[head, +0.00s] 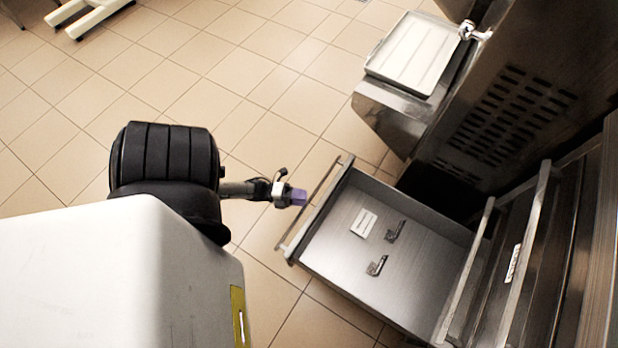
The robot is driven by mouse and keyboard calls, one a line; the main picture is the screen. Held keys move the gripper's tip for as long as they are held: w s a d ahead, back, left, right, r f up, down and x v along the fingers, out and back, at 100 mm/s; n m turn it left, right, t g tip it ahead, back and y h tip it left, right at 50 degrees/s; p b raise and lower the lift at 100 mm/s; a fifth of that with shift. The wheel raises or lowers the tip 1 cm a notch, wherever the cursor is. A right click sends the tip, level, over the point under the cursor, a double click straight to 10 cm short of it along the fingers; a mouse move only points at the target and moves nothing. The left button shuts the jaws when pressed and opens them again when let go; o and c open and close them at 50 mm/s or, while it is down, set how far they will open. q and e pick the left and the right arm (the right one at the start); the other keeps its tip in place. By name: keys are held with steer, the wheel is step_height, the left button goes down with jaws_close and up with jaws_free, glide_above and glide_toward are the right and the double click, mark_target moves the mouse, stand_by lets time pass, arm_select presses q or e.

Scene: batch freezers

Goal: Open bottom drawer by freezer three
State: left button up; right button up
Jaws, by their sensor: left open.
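The bottom drawer (345,262) is a steel drawer pulled well out of the cabinet at the lower right, so I look down into it. Its bar handle (316,192) runs along the front edge, on the left side of the drawer. My left gripper (291,193), with a purple fingertip, is open just left of the handle. From this angle I cannot tell if it touches the bar. My right gripper is not in view.
The drawer holds a white card (363,223) and two small dark metal pieces (396,231) (377,265). Upper drawers with bar handles (516,255) stand at the right. A steel freezer (512,105) with a tray-like ledge (414,52) stands behind.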

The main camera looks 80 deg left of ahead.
arm_select(q)
steer(key=v, duration=1)
steer(key=shift+s+a, duration=0.15)
steer(key=shift+s, duration=0.15)
steer(key=shift+r, duration=0.1)
